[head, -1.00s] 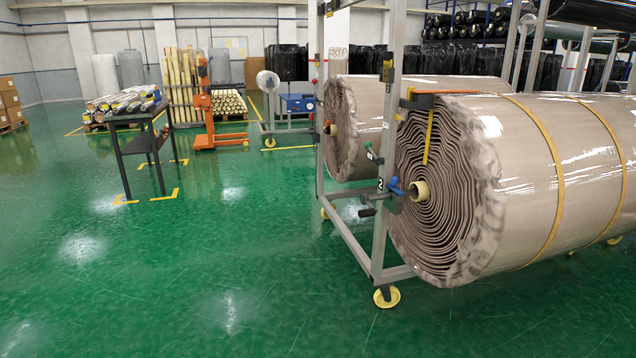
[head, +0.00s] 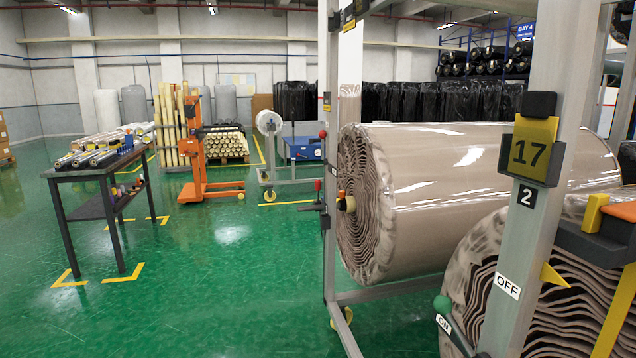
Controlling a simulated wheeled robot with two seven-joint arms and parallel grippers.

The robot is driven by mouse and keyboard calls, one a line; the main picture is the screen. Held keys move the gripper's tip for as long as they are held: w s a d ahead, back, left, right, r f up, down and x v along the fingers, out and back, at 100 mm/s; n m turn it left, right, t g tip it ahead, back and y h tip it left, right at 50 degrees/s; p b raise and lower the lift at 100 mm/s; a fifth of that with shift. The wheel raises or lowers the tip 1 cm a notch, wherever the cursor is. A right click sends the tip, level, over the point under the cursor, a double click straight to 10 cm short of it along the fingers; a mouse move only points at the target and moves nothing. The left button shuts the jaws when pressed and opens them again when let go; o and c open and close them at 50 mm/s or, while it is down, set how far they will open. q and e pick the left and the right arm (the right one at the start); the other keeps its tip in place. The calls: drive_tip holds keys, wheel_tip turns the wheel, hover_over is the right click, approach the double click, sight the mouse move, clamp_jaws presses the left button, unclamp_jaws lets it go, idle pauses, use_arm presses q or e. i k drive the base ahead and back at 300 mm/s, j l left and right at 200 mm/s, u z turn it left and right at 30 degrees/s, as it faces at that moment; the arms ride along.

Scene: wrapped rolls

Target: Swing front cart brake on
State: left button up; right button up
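The front cart is a grey metal frame whose near post (head: 522,235) stands at the right of the head view. An OFF label (head: 508,286) is on this post. An ON label (head: 443,323) sits lower left, just under a green ball knob (head: 442,303). The arm of this knob is mostly out of sight, so I cannot tell which setting it is in. A large wrapped roll (head: 480,290) with wavy layered ends lies behind the post, cut off by the frame edge. Neither of my grippers is in view.
A second wrapped roll (head: 470,190) hangs on the frame behind, whose post (head: 329,230) carries red-knobbed levers. A dark table (head: 100,165) with small rolls stands at left, an orange lifter (head: 200,150) beyond it. Green floor (head: 220,290) is clear at front left.

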sight(322, 134)
drive_tip(key=i, duration=0.75)
drive_tip(key=i+j+z, duration=0.1)
drive_tip(key=z, duration=0.35)
drive_tip(key=i+j+z, duration=0.15)
drive_tip(key=z, duration=0.3)
drive_tip(key=i+j, duration=0.05)
